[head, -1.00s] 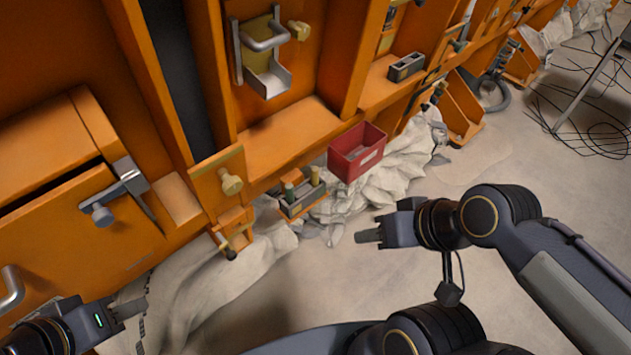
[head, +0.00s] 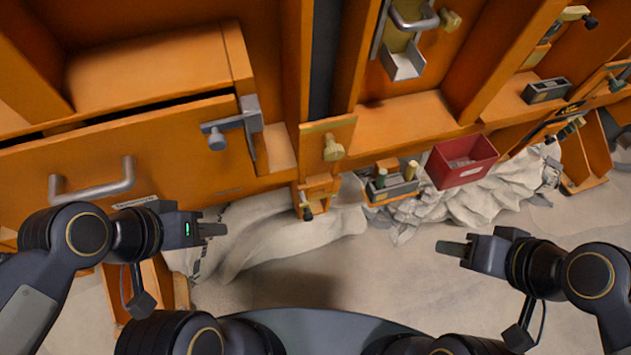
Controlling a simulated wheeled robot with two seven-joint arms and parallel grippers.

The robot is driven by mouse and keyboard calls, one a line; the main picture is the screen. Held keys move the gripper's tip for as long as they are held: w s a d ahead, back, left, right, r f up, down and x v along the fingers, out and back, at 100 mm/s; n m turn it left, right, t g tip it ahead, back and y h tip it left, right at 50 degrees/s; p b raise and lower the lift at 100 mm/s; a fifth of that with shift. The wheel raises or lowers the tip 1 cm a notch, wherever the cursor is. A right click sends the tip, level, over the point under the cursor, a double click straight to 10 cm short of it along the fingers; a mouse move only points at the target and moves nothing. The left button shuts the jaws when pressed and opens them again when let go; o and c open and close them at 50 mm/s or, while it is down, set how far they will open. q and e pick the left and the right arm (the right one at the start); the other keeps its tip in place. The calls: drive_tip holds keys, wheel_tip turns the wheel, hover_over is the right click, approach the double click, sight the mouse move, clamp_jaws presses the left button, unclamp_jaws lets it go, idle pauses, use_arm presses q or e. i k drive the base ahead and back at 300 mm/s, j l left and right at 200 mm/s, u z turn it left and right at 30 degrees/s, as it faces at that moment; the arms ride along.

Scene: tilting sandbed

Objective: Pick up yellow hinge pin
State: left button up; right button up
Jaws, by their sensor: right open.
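The right one (head: 411,171) looks yellowish and the left one (head: 380,178) greenish; I cannot tell for certain which is the yellow hinge pin. My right gripper (head: 452,248) is open and empty, below and to the right of the tray, with its tips pointing left. My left gripper (head: 213,230) is to the left of the tray, apart from it, pointing right. Its fingers show edge-on, so its opening is unclear, and I see nothing held in it.
A red bin (head: 461,160) stands just right of the tray. A yellow knob (head: 333,148) is on an orange panel to the left. A drawer handle (head: 92,182) sticks out at the left. Crumpled pale cloth (head: 290,235) lies below; open floor is in front.

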sight(409, 172)
drive_tip(key=l+u, duration=0.4)
drive_tip(key=k+l+u, duration=0.1)
drive_tip(key=l+u, duration=0.3)
drive_tip(key=k+l+u, duration=0.15)
drive_tip(key=l+u, duration=0.25)
